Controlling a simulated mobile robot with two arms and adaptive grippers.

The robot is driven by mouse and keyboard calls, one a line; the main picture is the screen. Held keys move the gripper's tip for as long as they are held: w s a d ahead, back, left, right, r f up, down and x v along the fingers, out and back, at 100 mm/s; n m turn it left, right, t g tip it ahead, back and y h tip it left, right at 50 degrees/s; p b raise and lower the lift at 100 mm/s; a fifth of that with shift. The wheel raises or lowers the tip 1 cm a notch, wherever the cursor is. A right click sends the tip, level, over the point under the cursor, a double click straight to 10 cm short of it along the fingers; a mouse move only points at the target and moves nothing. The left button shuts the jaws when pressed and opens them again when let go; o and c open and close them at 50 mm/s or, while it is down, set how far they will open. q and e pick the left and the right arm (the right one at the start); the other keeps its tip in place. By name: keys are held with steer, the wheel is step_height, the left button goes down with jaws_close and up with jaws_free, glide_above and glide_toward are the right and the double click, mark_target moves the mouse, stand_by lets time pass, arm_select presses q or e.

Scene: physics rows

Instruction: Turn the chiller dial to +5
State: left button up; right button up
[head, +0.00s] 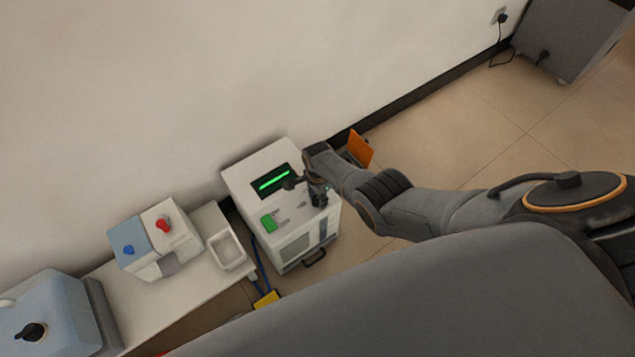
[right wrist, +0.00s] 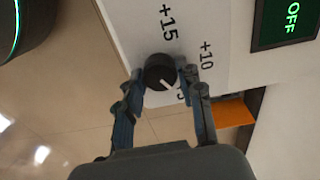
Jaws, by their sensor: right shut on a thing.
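The chiller is a white box (head: 262,170) by the wall in the head view, with a dark screen and a green patch on top. Its dial is a round black knob (right wrist: 158,70) with a white pointer line, seen in the right wrist view. The line points to the lower right, toward a label partly hidden by a finger; only a "5" shows. Labels +15 (right wrist: 167,22) and +10 (right wrist: 206,55) are readable. My right gripper (right wrist: 162,76) is shut on the dial, one finger on each side. In the head view it covers the dial. My left gripper is not in view.
The chiller's screen (right wrist: 289,22) reads OFF in green. Left of the chiller, a white table (head: 128,300) bears a box with red and blue knobs (head: 160,240) and a white tray (head: 227,250). Tiled floor lies open to the right.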

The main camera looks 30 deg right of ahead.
mark_target(318, 198)
steer(key=o, duration=1.2)
steer(key=shift+d, duration=0.1)
steer(key=shift+r, duration=0.1)
step_height(318, 198, up, 12)
steer(key=shift+f, duration=0.1)
